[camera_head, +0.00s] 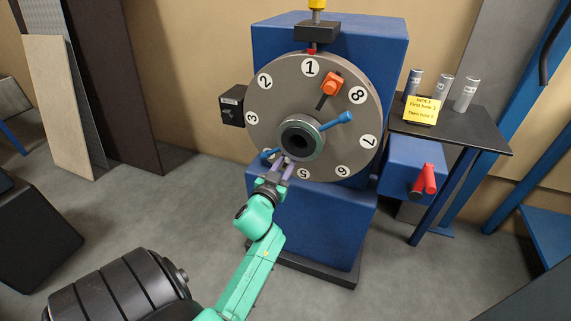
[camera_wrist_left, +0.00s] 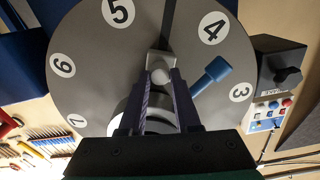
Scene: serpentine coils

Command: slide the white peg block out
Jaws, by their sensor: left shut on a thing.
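The white peg block (camera_wrist_left: 160,65) shows in the left wrist view on the grey numbered dial, at a dark radial slot between the numbers 5 and 4. My left gripper (camera_wrist_left: 162,84) is shut on its round peg. In the head view my left gripper (camera_head: 285,163) reaches from below to the lower face of the dial (camera_head: 262,128), left of number 5. There the fingers largely hide the block. My right gripper is not in view.
A dark hub (camera_head: 301,138) with blue-knobbed bars (camera_head: 338,119) sits close above my left gripper. An orange block (camera_head: 331,84) sits in another slot. A side table (camera_head: 470,133) bears grey cylinders and a yellow note (camera_head: 421,109). A red handle (camera_head: 424,180) juts out at the right.

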